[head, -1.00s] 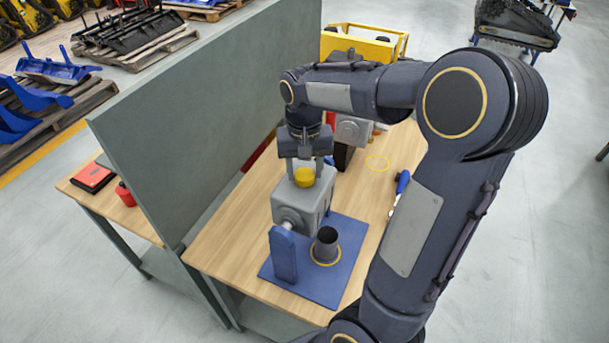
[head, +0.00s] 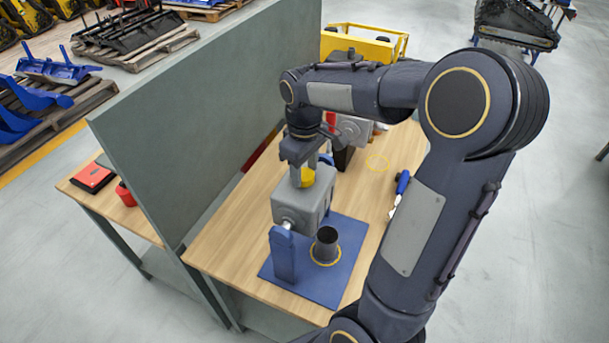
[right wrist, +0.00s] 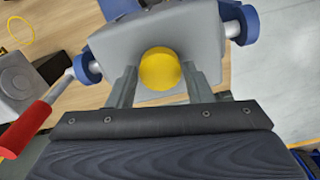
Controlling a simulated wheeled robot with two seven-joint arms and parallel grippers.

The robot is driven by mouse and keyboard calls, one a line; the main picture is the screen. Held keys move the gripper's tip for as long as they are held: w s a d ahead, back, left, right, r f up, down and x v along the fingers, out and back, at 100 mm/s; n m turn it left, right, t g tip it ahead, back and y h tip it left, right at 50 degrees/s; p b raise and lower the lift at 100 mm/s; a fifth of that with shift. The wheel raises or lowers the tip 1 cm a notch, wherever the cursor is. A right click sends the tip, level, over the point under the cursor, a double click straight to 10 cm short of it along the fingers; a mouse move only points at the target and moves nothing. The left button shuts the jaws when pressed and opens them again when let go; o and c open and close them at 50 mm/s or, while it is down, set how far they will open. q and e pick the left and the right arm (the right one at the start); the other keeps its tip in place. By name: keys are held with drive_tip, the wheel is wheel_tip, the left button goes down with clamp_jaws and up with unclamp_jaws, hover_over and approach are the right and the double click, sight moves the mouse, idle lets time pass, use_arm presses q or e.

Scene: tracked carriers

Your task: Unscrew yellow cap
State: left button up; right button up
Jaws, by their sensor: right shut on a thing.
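The yellow cap (head: 306,177) sits on top of a grey block-shaped housing (head: 301,207), which is held between blue supports on a blue base plate (head: 330,284). My right gripper (head: 304,179) points down over the housing and is shut on the cap. In the right wrist view the yellow cap (right wrist: 160,69) shows between the two fingers (right wrist: 160,85), with the grey housing (right wrist: 203,35) behind it. The cap's lower edge and any thread are hidden. My left gripper is not in view.
A blue-handled tool (head: 402,183) and a yellow ring outline (head: 377,164) lie on the wooden bench. A tall grey-green panel (head: 215,115) borders the bench on the left. A red handle (right wrist: 24,128) is near the gripper.

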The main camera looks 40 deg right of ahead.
drive_tip(key=n, duration=0.9)
drive_tip(key=shift+n, duration=0.4)
drive_tip(key=n, duration=0.9)
drive_tip(key=shift+n, duration=0.4)
